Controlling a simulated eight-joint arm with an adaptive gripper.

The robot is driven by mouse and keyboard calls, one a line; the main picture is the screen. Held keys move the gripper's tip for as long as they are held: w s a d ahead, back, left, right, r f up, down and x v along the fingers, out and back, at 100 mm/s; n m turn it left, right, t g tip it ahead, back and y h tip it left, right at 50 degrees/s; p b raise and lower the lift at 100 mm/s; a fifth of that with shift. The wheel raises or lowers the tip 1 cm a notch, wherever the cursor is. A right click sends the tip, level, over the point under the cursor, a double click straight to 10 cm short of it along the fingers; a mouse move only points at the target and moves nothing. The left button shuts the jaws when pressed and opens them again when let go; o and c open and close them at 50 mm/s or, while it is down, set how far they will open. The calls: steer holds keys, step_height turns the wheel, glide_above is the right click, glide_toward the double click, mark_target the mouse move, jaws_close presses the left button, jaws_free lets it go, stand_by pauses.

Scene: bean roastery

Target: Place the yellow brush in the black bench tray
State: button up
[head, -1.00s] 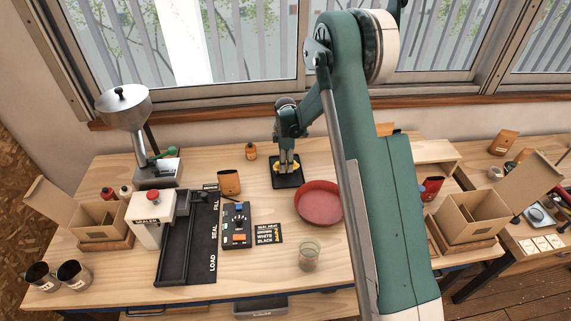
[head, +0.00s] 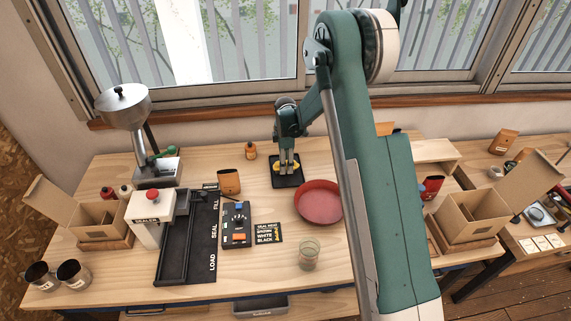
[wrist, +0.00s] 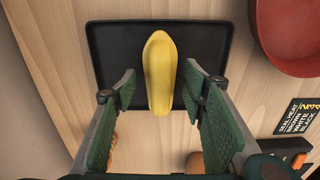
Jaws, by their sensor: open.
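The yellow brush (wrist: 160,72) lies on the black bench tray (wrist: 110,45) in the wrist view, its near end lower in the picture over the tray's near rim. In the head view the tray (head: 288,183) stands on the bench, with a bit of the yellow brush (head: 296,167) showing behind my gripper (head: 287,172). In the wrist view my gripper (wrist: 160,110) is open, its green pads apart on either side of the brush's near end. I cannot tell how high the brush sits above the tray floor.
A red round bowl (head: 320,203) stands close to the right of the tray. A control box (head: 237,225), a black label card (head: 269,233) and a glass (head: 309,256) are in front.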

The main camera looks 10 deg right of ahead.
steer(key=shift+r, duration=0.15)
step_height(320, 180, up, 12)
steer(key=b, duration=0.1)
stand_by(0.6)
stand_by(0.6)
steer(key=s+d+r+m+t, duration=0.2)
steer(key=s+d+r+m, duration=0.15)
steer(key=s+r, duration=0.8)
steer(key=s+d+r+m+t, duration=0.1)
steer(key=s+d+r+m, duration=0.3)
steer(key=s+r, duration=0.75)
steer(key=s+d+m+t, duration=0.1)
steer(key=s+m, duration=0.4)
steer(key=s, duration=0.8)
steer(key=s+d+m+t, duration=0.2)
steer(key=s+m, duration=0.3)
steer(key=s, duration=0.8)
steer(key=shift+t, duration=0.6)
